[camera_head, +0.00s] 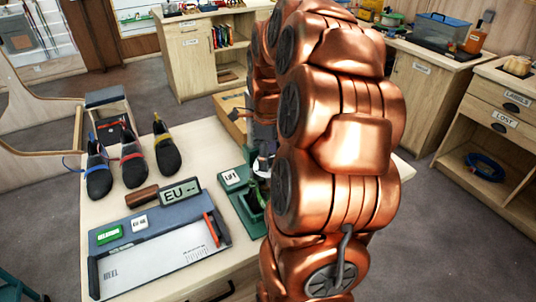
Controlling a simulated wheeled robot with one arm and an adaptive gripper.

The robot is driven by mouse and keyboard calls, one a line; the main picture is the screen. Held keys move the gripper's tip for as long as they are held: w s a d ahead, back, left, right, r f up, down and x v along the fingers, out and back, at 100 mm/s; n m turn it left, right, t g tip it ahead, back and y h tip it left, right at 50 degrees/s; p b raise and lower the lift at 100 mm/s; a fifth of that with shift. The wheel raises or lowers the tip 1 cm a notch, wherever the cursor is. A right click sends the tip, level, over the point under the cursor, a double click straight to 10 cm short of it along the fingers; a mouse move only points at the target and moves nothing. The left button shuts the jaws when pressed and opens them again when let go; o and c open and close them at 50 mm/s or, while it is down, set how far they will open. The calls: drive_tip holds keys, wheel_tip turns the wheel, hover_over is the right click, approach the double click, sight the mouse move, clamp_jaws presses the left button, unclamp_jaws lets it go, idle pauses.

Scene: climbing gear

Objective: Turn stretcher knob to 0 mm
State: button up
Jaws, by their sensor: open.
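A green device with a white label (235,180) stands on the light wooden table, right of the middle. It may be the stretcher, but I cannot tell for sure. Its right side is hidden behind my copper-coloured arm, and I cannot make out a knob or a mm scale on it. My gripper (264,163) is only partly in view, just left of the arm and over or beside the green device. It is open. Its fingertips and any contact with the device are mostly hidden.
A foot-measuring board (165,256) with an "EU" display (181,191) lies front left on the table. Three dark climbing shoes (133,157) stand behind it. A cardboard box (231,117) is near the gripper. Cabinets (201,58) line the back, with grey floor between.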

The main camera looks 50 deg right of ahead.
drive_tip(key=shift+c, duration=0.4)
drive_tip(key=c, duration=1.1)
drive_tip(key=shift+o, duration=0.2)
drive_tip(key=shift+f+b, duration=0.1)
drive_tip(key=shift+b, duration=0.25)
